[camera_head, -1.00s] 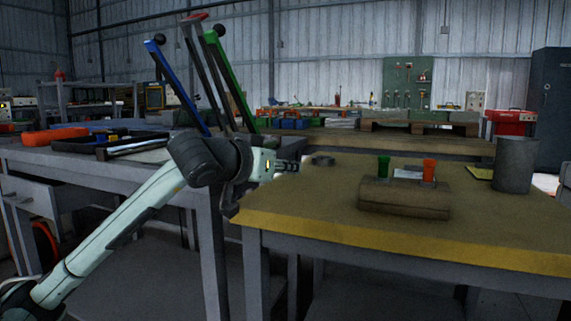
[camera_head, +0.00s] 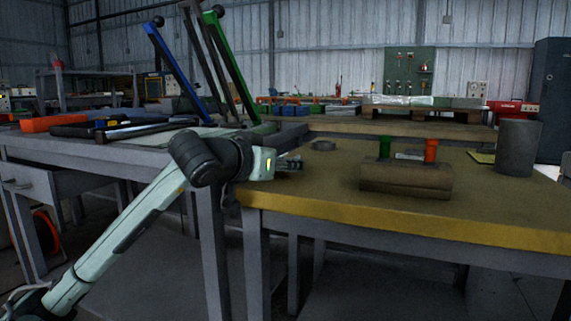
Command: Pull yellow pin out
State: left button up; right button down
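A brown block (camera_head: 405,179) lies on the table in front of me. A green pin (camera_head: 384,148) and an orange-red pin (camera_head: 431,151) stand upright at it; their lower ends are hidden. I see no yellow pin at the block. A flat yellow piece (camera_head: 482,156) lies further right, partly hidden by a grey cylinder (camera_head: 518,148). My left gripper (camera_head: 293,164) is over the table's left end, to the left of the block and apart from it. It is small and dark, and its opening cannot be made out. My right gripper is out of view.
The brown table (camera_head: 330,190) has a yellow front edge and free room between gripper and block. A small grey ring (camera_head: 323,146) lies behind my gripper. Blue (camera_head: 178,75) and green (camera_head: 232,70) levers rise from the left bench, where a dark tray (camera_head: 105,130) lies.

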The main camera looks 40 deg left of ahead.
pick_arm(q)
jog(key=shift+o, duration=0.9)
jog(key=shift+v, duration=3.8)
